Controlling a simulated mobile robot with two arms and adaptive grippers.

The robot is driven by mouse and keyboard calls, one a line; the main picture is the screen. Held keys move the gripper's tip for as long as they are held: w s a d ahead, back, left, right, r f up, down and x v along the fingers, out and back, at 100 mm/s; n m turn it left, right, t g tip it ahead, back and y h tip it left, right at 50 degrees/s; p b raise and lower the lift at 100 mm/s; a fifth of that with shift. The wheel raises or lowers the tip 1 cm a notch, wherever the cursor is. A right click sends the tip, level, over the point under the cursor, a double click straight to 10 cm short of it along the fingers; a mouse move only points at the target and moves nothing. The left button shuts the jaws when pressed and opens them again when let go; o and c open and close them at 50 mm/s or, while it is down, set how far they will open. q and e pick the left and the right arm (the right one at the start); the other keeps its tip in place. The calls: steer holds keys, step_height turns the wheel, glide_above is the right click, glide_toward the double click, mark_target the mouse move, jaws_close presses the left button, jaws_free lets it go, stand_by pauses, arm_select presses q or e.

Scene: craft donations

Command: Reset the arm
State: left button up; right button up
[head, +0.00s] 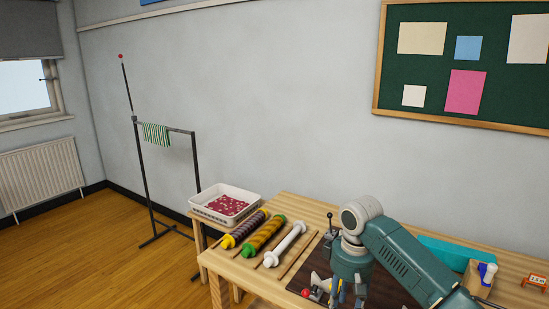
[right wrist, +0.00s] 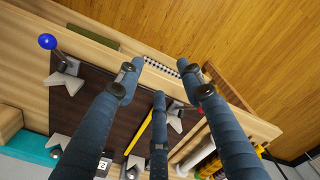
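My right arm, teal with a pale grey joint, reaches in from the right of the head view. Its gripper (head: 345,292) points down over the dark mat (head: 385,287) on the wooden table (head: 233,261), partly cut off by the lower edge. In the right wrist view the three blue fingers of this gripper (right wrist: 160,78) are spread apart, with nothing held between them. Below them are the dark board (right wrist: 92,110), grey clamp-like pieces and a yellow strip. My left arm and gripper are not in view.
Rollers in purple-yellow (head: 245,229), green-yellow (head: 264,236) and white (head: 285,245) lie left of the arm. A white basket (head: 212,213) stands behind them. A teal box (head: 456,251) and wooden holder (head: 477,280) are at right. A rack (head: 193,160) stands at left; floor there is free.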

steer(key=s+d+f+m, duration=0.1)
steer(key=s+f, duration=0.2)
steer(key=f, duration=0.9)
steer(key=s+f+m+t+y, duration=0.1)
steer(key=s+f, duration=0.3)
steer(key=f, duration=0.9)
steer(key=s+d+f+m, duration=0.1)
steer(key=s+f, duration=0.2)
steer(key=f, duration=0.9)
steer(key=s+d+f+h, duration=0.1)
steer(key=s+d+f, duration=0.1)
steer(key=s+f, duration=0.7)
steer(key=s+d+f, duration=0.1)
steer(key=s+f, duration=0.6)
steer(key=s, duration=0.5)
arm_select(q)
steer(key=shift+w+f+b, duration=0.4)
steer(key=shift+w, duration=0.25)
arm_select(e)
steer(key=s+f, duration=0.2)
steer(key=s, duration=0.8)
steer(key=s+f, duration=0.2)
steer(key=s, duration=0.9)
steer(key=shift+s+d+f+n, duration=0.3)
steer(key=shift+d, duration=0.15)
